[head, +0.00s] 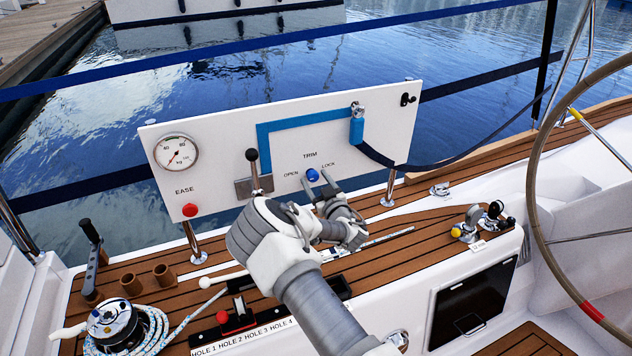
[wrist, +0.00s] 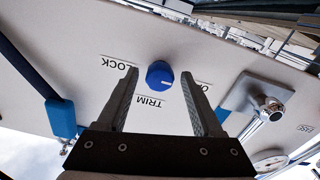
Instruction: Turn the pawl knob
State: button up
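The round blue knob (head: 312,175) is on the white upright panel (head: 225,135), below the word TRIM and between the labels OPEN and LOCK. In the wrist view, which is upside down, the blue knob (wrist: 159,75) shows a short white mark on the side towards OPEN. My gripper (head: 319,183) is in front of the panel at the knob. Its two fingers are open, one on each side of the knob in the wrist view, with gaps between. I cannot tell how far the fingertips are from the panel.
A black-knobbed lever (head: 252,157) stands on a metal plate left of the knob. A blue clip (head: 357,130) with a dark strap hangs at the right. A gauge (head: 176,153) and red button (head: 190,210) are at the left. A winch (head: 112,323) and steering wheel (head: 537,190) flank the deck.

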grip_shut()
jog(key=shift+d+m, duration=0.1)
jog(key=shift+m, duration=0.2)
jog(key=m, duration=0.3)
jog(key=shift+b, duration=0.4)
jog(key=m+b, duration=0.2)
jog(key=m, duration=0.3)
jog(key=shift+f+m, duration=0.1)
jog(key=shift+m, duration=0.3)
jog(key=m+b, duration=0.2)
jog(key=m, duration=0.2)
jog(key=shift+m+b, duration=0.3)
jog(key=shift+b, duration=0.05)
jog(key=shift+s+a+m+b, duration=0.15)
jog(key=shift+m+b, duration=0.2)
jog(key=shift+m, duration=0.55)
jog(key=shift+w+a+m+b, duration=0.1)
jog(key=shift+m+b, duration=0.2)
jog(key=shift+m, duration=0.6)
